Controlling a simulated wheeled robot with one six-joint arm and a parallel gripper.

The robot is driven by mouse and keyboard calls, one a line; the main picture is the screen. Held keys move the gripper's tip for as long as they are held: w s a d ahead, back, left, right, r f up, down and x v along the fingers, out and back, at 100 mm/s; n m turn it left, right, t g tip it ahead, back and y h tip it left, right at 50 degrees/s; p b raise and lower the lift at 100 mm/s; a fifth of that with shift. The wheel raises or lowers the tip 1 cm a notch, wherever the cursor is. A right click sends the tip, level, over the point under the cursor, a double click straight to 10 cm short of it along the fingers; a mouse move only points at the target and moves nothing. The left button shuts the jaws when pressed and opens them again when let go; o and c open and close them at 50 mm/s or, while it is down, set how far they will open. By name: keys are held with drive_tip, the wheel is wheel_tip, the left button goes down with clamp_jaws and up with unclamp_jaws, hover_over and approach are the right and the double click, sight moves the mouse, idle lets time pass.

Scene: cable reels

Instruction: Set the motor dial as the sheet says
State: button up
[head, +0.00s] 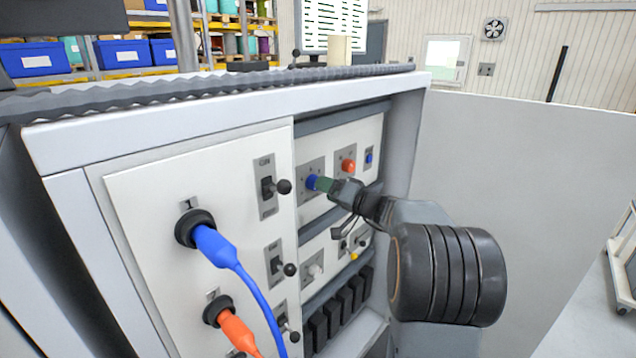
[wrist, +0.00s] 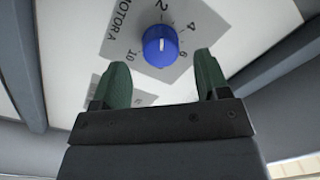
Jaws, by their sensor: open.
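The blue motor dial (wrist: 160,46) sits on a grey plate (wrist: 118,38) marked MOTOR A, with 2, 4, 6 and 10 readable around it. A short white mark shows on its cap; I cannot tell which number it points to. My gripper (wrist: 164,80) is open, its green fingertips apart and short of the dial, one toward each side. In the head view my gripper (head: 324,185) is in front of the blue dial (head: 312,182), partly covering its plate. A printed white sheet or board (head: 327,26) stands behind the cabinet; its text is too small to read.
An orange knob (head: 348,166) and a small blue button (head: 369,157) are right of the dial. Black-knobbed levers (head: 283,187) and plugs with a blue cable (head: 226,250) and an orange cable (head: 238,332) are on the left panel. The cabinet's right side wall (head: 408,140) stands close by.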

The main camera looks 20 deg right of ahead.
drive_tip(key=shift+p+x, duration=0.4)
drive_tip(key=shift+x, duration=1.5)
drive_tip(key=shift+c, duration=0.3)
drive_tip(key=c, duration=0.9)
drive_tip(key=shift+f, duration=0.1)
drive_tip(key=shift+b, duration=0.4)
